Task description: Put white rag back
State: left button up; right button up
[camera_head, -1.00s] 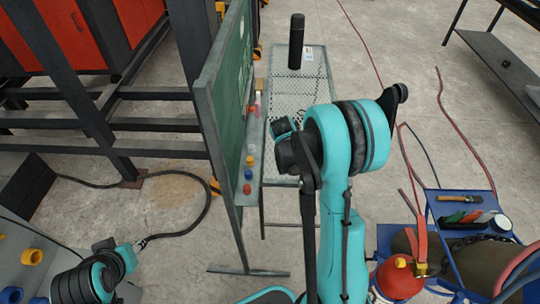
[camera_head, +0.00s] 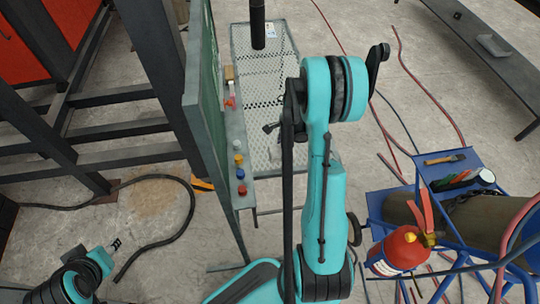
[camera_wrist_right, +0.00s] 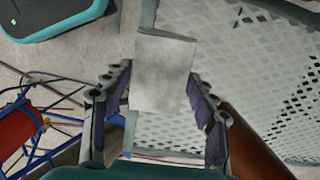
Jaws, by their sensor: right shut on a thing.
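The white rag (camera_wrist_right: 163,70) is a pale, flat, roughly rectangular piece in the right wrist view. My right gripper (camera_wrist_right: 160,88) is shut on it, with one dark-padded finger at each side. The rag is over or beside the perforated metal table (camera_wrist_right: 265,60); its height is unclear. In the head view the table (camera_head: 300,60) stands beyond my right arm, which hides most of the right gripper. My left gripper (camera_head: 114,246) is at the lower left, small, away from the table; its finger opening is unclear.
A green board (camera_head: 197,100) with a ledge of small coloured items (camera_head: 239,160) stands left of the table. A black cylinder (camera_head: 257,25) is at the table's far end. A red fire extinguisher (camera_head: 400,250) and blue cart (camera_head: 450,162) are at right. A brown cylinder (camera_wrist_right: 250,140) shows in the wrist view.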

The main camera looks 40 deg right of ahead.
aim_at(271, 147)
jog(key=w+f, duration=0.1)
jog(key=w+a+f+b, duration=0.1)
jog(key=w, duration=0.1)
jog(key=w+f, duration=0.1)
jog(key=shift+w+a, duration=0.35)
notch_tip(271, 147, down, 4)
jog(key=b, duration=0.2)
jog(key=shift+b, duration=0.3)
jog(key=shift+c, duration=0.5)
jog(key=o, duration=1.1)
